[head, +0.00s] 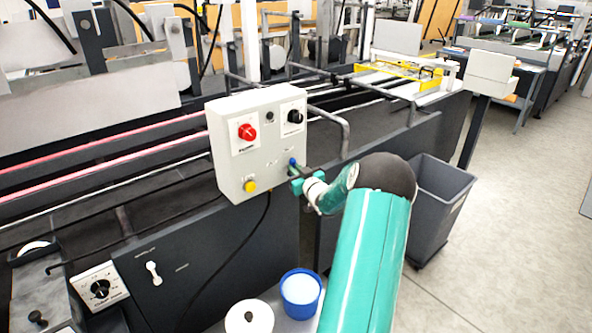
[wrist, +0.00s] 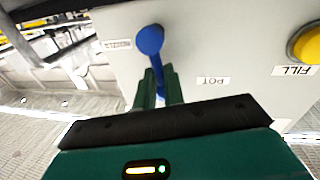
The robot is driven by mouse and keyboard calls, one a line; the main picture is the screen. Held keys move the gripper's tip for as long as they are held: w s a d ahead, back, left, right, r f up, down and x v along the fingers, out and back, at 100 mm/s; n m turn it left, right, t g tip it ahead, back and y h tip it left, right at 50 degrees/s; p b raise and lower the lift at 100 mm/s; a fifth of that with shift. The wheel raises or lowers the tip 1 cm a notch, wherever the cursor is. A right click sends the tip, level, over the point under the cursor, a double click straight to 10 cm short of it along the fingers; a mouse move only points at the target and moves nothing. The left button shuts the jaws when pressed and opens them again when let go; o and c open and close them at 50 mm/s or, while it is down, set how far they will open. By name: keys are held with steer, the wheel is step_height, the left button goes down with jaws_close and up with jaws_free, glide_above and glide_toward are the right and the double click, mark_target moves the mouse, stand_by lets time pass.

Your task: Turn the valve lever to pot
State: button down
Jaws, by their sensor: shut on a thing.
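The valve lever (head: 292,161) is a small blue lever on the front of the grey control box (head: 228,165). My gripper (head: 295,176) is at the lower right of the box face. In the wrist view its green fingers (wrist: 159,80) are shut on the lever's stem, one on each side. The POT label (wrist: 213,80) appears upside down to the right of the lever. Another label (wrist: 117,44), too blurred to read, is to the left of the knob.
The box also has a red knob (head: 247,132), a black knob (head: 295,116) and a yellow button (head: 250,186), beside a FILL label (wrist: 294,71). Below are a blue-rimmed pot (head: 300,291) and a white round container (head: 262,318). A grey bin (head: 440,205) stands right; floor beyond is clear.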

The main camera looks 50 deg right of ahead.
steer(key=n, duration=0.1)
steer(key=a+n, duration=0.1)
steer(key=n, duration=0.2)
steer(key=shift+w+a+f+t, duration=0.2)
steer(key=shift+w+t, duration=0.05)
steer(key=shift+t, duration=0.15)
steer(key=shift+w+a+f+n+t, duration=0.1)
steer(key=shift+a+f+n+t, duration=0.1)
steer(key=shift+n, duration=0.55)
steer(key=shift+s+a+f+n+t, duration=0.1)
steer(key=shift+a+f+n, duration=0.05)
steer(key=shift+n, duration=0.65)
steer(key=shift+w+a+f+n+t, duration=0.1)
steer(key=shift+a+f+n, duration=0.1)
steer(key=shift+n, duration=0.55)
steer(key=c, duration=1.5)
jaws_free()
steer(key=v, duration=1.3)
steer(key=shift+s, duration=0.45)
